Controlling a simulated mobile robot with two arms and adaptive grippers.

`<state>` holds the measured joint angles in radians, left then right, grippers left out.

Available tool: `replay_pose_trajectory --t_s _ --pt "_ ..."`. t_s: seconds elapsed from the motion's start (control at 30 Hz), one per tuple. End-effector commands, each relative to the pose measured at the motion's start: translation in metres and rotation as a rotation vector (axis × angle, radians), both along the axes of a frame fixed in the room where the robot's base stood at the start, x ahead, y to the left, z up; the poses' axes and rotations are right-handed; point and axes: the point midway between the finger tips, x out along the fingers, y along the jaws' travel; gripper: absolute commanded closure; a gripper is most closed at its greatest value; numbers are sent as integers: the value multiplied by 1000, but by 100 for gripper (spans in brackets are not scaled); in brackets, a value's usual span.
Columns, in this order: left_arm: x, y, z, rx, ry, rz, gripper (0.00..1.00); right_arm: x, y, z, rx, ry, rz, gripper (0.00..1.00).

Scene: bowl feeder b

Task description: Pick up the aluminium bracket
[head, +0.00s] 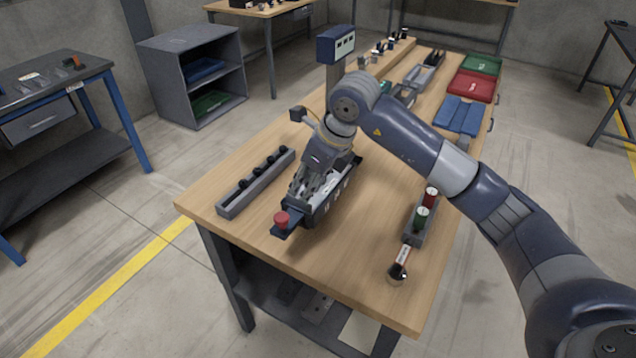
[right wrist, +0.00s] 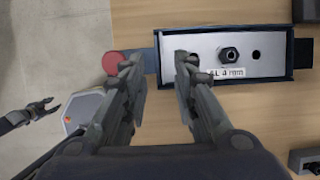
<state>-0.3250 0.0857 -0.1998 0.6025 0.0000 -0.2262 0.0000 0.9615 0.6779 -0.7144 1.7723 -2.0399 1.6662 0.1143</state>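A pale metal plate (right wrist: 205,42) with a dark nut-like piece and a round hole lies in a dark holder (right wrist: 225,27). A label reading "AL 4 mm" (right wrist: 227,72) is at its edge. I take this plate for the aluminium bracket, but cannot be sure. The holder (head: 318,212) also shows in the head view, mostly under my right gripper (head: 310,195). In the right wrist view my right gripper (right wrist: 160,60) is open and empty, with one fingertip over the plate's left end.
A red button (head: 282,217) sits at the holder's near end. A rail with black knobs (head: 255,183) lies to the left. Bare tabletop (head: 365,240) lies between.

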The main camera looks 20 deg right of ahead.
Motion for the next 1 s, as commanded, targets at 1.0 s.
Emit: replay_pose_trajectory --t_s 1.0 --pt "23 -9 24 -12 -34 2 60 18 11 -46 2 -2 0 100"
